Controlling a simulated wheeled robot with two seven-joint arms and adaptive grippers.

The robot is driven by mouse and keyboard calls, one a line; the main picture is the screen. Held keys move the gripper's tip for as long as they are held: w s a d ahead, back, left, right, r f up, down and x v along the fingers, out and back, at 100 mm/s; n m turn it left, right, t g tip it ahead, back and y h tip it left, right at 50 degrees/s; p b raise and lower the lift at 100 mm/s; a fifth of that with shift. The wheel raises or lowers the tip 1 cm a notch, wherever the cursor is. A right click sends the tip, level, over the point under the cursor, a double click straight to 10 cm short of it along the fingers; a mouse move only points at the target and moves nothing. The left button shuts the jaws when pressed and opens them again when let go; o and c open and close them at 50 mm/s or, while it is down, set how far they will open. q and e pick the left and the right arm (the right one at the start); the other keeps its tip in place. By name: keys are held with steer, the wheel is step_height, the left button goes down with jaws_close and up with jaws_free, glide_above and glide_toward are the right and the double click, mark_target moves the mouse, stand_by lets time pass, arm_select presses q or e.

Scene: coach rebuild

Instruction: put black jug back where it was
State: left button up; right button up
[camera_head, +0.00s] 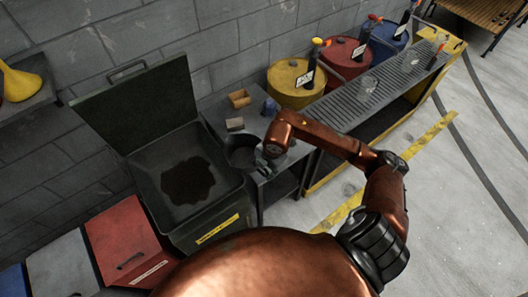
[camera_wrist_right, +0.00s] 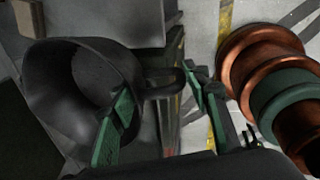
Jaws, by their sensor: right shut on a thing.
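The black jug (camera_head: 241,153) is at the near left corner of the dark side table (camera_head: 222,112), close to the right edge of the open green bin. My right gripper (camera_head: 264,165) is on the right side of the jug, at its handle. In the right wrist view the jug (camera_wrist_right: 75,90) has its open mouth showing, and its handle (camera_wrist_right: 162,82) lies between the green fingers of my right gripper (camera_wrist_right: 162,94), which is shut on it. I cannot tell whether the jug's base touches the table. My left gripper is not in view.
The green bin (camera_head: 218,222) has its lid up and a dark stain inside. A wooden box (camera_head: 239,98) and a grey block (camera_head: 234,124) sit on the table behind the jug. A yellow drum (camera_head: 290,78) and a grated bench (camera_head: 375,85) stand to the right.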

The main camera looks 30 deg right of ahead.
steer(key=w+d+f, duration=0.2)
steer(key=d+f, duration=0.1)
steer(key=w+d+f+m, duration=0.1)
steer(key=w+d+f, duration=0.2)
steer(key=d, duration=0.1)
steer(key=w+d+f+m, duration=0.1)
steer(key=w+d+f, duration=0.2)
steer(key=shift+w+d, duration=0.2)
steer(key=shift+d, duration=0.15)
steer(key=shift+w+d+f, duration=0.3)
steer(key=shift+d+f, duration=0.1)
steer(key=shift+f, duration=0.25)
steer(key=shift+s+x, duration=0.15)
steer(key=shift+x, duration=0.6)
steer(key=shift+s+x, duration=0.2)
steer(key=shift+x, duration=0.5)
steer(key=shift+d+f, duration=0.1)
steer(key=o, duration=1.6)
steer(key=shift+f, duration=0.15)
steer(key=shift+c, duration=0.2)
